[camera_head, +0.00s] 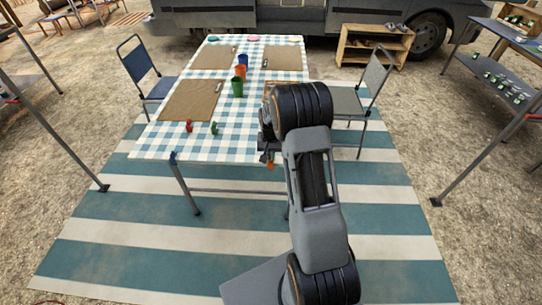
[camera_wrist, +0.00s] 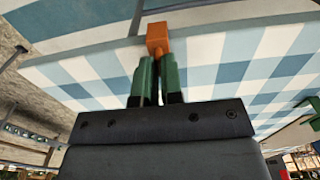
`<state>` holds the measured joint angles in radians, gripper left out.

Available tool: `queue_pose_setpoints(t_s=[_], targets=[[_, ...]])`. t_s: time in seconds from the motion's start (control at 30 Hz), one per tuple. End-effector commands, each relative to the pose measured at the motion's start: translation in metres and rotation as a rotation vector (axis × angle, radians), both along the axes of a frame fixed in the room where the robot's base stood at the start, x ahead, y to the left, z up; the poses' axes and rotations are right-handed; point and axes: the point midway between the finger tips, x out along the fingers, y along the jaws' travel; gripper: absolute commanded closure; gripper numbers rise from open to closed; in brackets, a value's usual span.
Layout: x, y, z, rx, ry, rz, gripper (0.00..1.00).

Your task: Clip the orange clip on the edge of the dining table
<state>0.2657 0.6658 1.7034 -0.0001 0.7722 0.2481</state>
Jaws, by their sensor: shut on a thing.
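The orange clip (camera_wrist: 157,38) is held between the fingertips of my gripper (camera_wrist: 156,66), whose green fingers are closed on it. In the head view the clip (camera_head: 270,166) shows as a small orange spot just below my gripper (camera_head: 267,156). The dining table (camera_head: 205,146) has a blue and white checked cloth. My gripper is at the near right corner of the table in the head view, partly hidden by my arm. In the wrist view the clip overlaps the table edge (camera_wrist: 100,51); I cannot tell whether it touches it.
A blue clip (camera_head: 173,156) sits at the near left corner. Small red (camera_head: 189,126) and green (camera_head: 214,128) objects, placemats (camera_head: 190,100) and cups (camera_head: 237,87) are on the table. Chairs (camera_head: 146,70) stand at both sides. The striped rug (camera_head: 130,225) in front is clear.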

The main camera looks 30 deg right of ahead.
Motion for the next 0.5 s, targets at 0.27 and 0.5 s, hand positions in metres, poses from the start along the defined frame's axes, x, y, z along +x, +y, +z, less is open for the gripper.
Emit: queue_pose_setpoints(t_s=[0.27, 0.5], targets=[[0.0012, -0.0008, 0.0001, 0.0, 0.0, 0.0, 1.0], [0.0011, -0.0007, 0.0001, 0.0, 0.0, 0.0, 0.91]])
